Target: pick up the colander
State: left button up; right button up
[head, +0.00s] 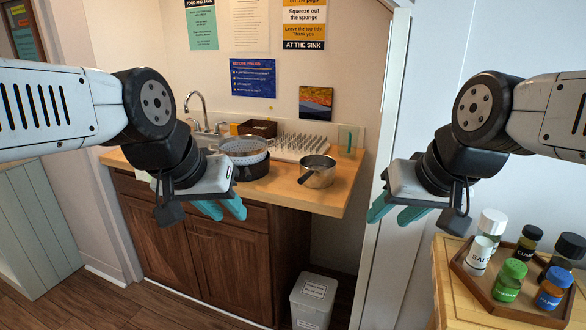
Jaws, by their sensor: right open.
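The colander (241,146) is a pale, perforated bowl on the wooden counter (275,194). It appears to rest on a dark round pan (252,172), whose side shows below it. My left gripper (222,209) has teal fingers that stand apart with nothing between them. It hangs in front of the counter, below the colander in the picture, and partly covers the counter edge. My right gripper (395,212) is open and empty, to the right of the counter by the white door frame.
A steel saucepan (318,172) stands right of the colander, with a pegged drying rack (300,147) behind. The sink tap (194,103) is at the back left. A tray (510,308) of spice jars is at the lower right. A white bin (312,302) stands on the floor.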

aim_at(247, 149)
jog(key=i+j, duration=0.25)
jog(key=j, duration=0.15)
jog(key=i+j, duration=0.2)
jog(key=j, duration=0.25)
jog(key=i+j, duration=0.25)
jog(key=j, duration=0.15)
jog(key=i+j, duration=0.25)
jog(key=j, duration=0.15)
jog(key=i+j, duration=0.2)
jog(key=j, duration=0.2)
jog(key=i+j, duration=0.25)
jog(key=j, duration=0.2)
jog(key=z, duration=0.05)
